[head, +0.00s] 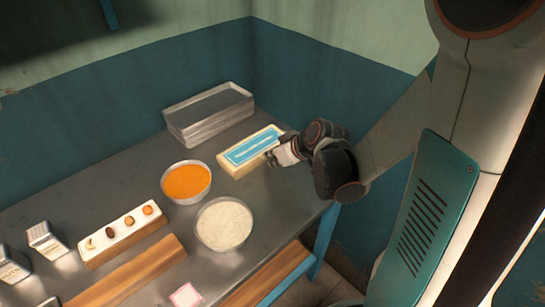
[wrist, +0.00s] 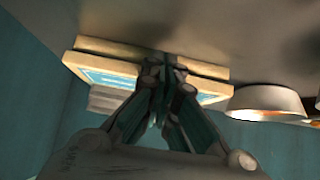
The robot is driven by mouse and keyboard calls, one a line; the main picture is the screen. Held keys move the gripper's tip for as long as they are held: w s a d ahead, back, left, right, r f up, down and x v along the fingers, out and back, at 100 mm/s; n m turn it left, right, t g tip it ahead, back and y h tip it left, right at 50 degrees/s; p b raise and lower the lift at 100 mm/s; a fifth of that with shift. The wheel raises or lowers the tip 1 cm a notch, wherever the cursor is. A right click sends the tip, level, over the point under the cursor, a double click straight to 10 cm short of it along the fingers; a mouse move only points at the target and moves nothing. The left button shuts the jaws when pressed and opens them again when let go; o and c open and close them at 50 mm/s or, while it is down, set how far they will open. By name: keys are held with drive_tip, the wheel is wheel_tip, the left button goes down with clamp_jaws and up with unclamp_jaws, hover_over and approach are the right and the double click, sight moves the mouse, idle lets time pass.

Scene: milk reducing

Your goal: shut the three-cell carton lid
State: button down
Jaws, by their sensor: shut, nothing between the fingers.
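The carton (head: 238,167) is a long pale-yellow box at the far right of the metal table. Its lid (head: 252,148), blue with a white stripe, lies over the top, and no cells show. In the wrist view the lid (wrist: 100,70) and the carton body (wrist: 110,47) appear as two parallel layers with a thin dark line between; I cannot tell whether it is fully closed. My gripper (head: 274,158) is at the carton's right long side. Its fingers (wrist: 163,78) are together and empty, in front of the carton's middle; contact is unclear.
Stacked metal trays (head: 208,115) stand behind the carton. A bowl of orange stuff (head: 186,182) and a bowl of white stuff (head: 224,224) stand in front-left. A long box with several small pieces (head: 122,235) is further left. The table's right edge is near my arm.

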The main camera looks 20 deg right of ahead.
drive_tip(key=shift+w+a+f+b, duration=0.1)
drive_tip(key=shift+w+f+b, duration=0.05)
drive_tip(key=shift+w+b, duration=0.35)
idle(0.3)
